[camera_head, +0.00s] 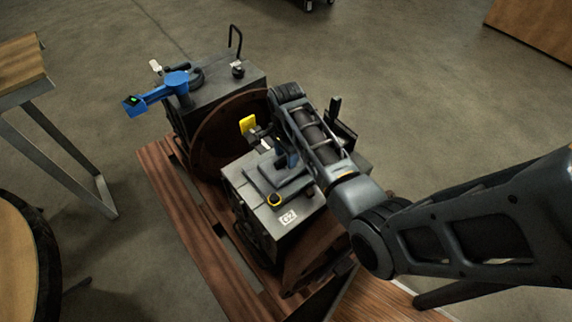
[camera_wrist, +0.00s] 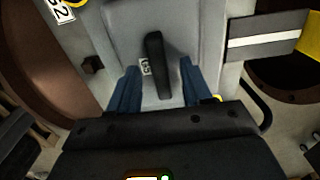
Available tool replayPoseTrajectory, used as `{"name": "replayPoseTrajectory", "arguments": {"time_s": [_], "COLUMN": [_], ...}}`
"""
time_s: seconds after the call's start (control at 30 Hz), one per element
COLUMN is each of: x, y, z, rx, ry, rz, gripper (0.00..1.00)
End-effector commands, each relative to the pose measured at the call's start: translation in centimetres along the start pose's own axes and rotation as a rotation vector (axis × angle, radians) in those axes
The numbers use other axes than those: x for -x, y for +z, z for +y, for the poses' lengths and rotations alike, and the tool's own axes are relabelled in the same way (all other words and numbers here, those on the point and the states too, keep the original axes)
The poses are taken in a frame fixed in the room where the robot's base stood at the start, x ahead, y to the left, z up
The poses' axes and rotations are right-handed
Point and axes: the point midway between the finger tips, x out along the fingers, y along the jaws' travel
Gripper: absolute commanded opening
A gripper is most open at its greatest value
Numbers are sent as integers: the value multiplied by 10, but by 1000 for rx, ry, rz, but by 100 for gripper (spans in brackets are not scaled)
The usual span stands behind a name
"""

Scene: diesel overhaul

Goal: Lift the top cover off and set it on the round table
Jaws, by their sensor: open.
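The top cover (camera_head: 270,183) is a grey stepped plate on top of the dark engine block, in the middle of the head view. In the wrist view the cover (camera_wrist: 135,20) fills the upper middle, with an upright black handle (camera_wrist: 154,55) on it. My gripper (camera_wrist: 158,88) is open, its two blue fingers on either side of the handle with gaps showing. In the head view my gripper (camera_head: 289,158) is over the cover, and the arm hides part of it. The round table (camera_head: 14,265) is at the lower left edge, with a wooden top and dark rim; its visible top is bare.
The engine stands on a wooden pallet (camera_head: 160,170). A blue part (camera_head: 160,92) and a bent black pipe (camera_head: 236,40) stick up behind. A yellow tab (camera_head: 247,124) is close to my gripper. A square-legged table (camera_head: 22,68) stands at the upper left.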

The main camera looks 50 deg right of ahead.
Motion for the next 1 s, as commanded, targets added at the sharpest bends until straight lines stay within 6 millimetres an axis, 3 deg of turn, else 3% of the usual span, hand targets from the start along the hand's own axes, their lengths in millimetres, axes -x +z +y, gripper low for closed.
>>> {"name": "replayPoseTrajectory", "arguments": {"time_s": [0.3,0.8,1.0], "x": [-7,-7,-7], "y": [0,0,0], "z": [0,0,0], "rx": [0,0,0], "ry": [-1,-1,0], "rz": [0,0,0], "gripper": [49,2,0]}}
